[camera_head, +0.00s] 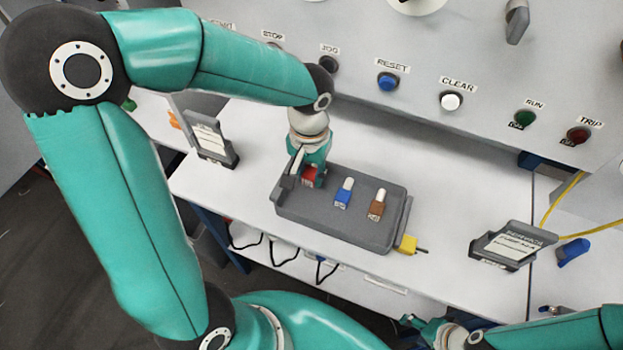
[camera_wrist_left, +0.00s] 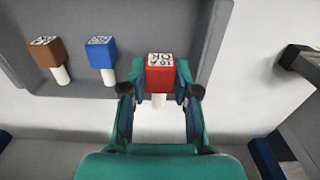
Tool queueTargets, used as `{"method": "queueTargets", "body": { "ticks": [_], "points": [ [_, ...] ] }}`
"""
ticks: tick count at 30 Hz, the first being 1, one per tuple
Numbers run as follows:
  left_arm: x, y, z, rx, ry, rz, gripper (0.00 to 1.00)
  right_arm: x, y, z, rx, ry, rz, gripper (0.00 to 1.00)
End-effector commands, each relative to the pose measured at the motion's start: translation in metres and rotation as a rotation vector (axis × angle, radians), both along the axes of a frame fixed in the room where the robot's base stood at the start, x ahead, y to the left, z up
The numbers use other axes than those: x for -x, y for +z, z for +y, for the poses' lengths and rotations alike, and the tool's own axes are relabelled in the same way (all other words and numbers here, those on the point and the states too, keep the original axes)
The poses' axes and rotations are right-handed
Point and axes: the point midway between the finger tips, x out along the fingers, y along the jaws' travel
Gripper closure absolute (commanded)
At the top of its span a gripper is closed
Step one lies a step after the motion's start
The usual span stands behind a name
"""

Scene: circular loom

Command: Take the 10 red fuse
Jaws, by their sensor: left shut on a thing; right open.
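The red fuse (camera_head: 309,174) is at the left end of the grey tray (camera_head: 340,226) in the head view. In the left wrist view the red fuse (camera_wrist_left: 160,74) sits between my left fingers, its printed top facing the camera and its pale stem below. My left gripper (camera_head: 305,170) is shut on it, and the same gripper fills the lower middle of the wrist view (camera_wrist_left: 160,92). I cannot tell whether the fuse touches the tray. My right gripper (camera_head: 425,326) is open and empty, low in the head view, away from the tray.
A blue fuse (camera_head: 343,194) and a brown fuse (camera_head: 377,205) stand in the tray. A yellow piece (camera_head: 407,244) is at its right end. Sign holders stand left (camera_head: 212,140) and right (camera_head: 512,245) on the white table (camera_head: 450,200). A button panel (camera_head: 440,60) rises behind.

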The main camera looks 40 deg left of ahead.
Motion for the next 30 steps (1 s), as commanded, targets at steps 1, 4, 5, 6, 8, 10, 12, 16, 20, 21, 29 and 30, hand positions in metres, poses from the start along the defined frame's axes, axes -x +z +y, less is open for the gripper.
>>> {"method": "queueTargets", "body": {
  "ticks": [1, 4, 5, 6, 8, 10, 12, 16, 20, 21, 29, 30],
  "points": [
    [-0.001, 0.013, 0.0, 0.001, 0.0, -0.008, 1.0, 0.0, 0.0, 0.0, 0.0, 0.0, 0.0, 0.41],
    [-0.002, 0.038, 0.0, 0.001, 0.0, -0.009, 1.0, 0.0, 0.001, 0.0, 0.0, 0.0, 0.0, 0.41],
    [-0.001, 0.046, 0.0, 0.002, 0.0, -0.009, 1.0, 0.0, 0.001, 0.0, 0.0, 0.0, 0.0, 0.41],
    [-0.002, 0.057, 0.0, 0.001, -0.001, -0.009, 1.0, 0.0, 0.001, 0.0, 0.0, 0.0, 0.0, 0.41],
    [-0.001, 0.074, 0.0, 0.002, 0.0, -0.009, 1.0, 0.0, 0.001, 0.0, 0.0, 0.0, 0.0, 0.41],
    [-0.001, 0.093, 0.0, 0.001, 0.0, -0.008, 1.0, 0.0, 0.001, 0.0, 0.0, 0.0, 0.0, 0.41],
    [-0.001, 0.109, 0.0, 0.002, -0.001, -0.007, 1.0, 0.0, 0.002, 0.0, 0.0, 0.0, 0.0, 0.41],
    [0.0, 0.134, 0.0, 0.002, -0.001, -0.004, 1.0, 0.0, 0.003, 0.0, 0.0, 0.0, 0.0, 0.41],
    [-0.001, 0.15, 0.0, 0.001, -0.001, -0.002, 1.0, 0.0, 0.004, 0.0, 0.0, 0.0, 0.0, 0.41],
    [0.0, 0.153, 0.0, 0.001, -0.001, -0.001, 1.0, 0.0, 0.004, 0.0, 0.0, 0.0, 0.0, 0.41],
    [0.0, 0.158, 0.0, 0.0, 0.0, 0.0, 1.0, 0.0, 0.004, 0.0, 0.0, 0.0, 0.0, 0.41],
    [0.0, 0.158, 0.0, 0.0, 0.0, 0.0, 1.0, 0.0, 0.004, 0.0, 0.0, 0.0, 0.0, 0.41]
  ]
}}
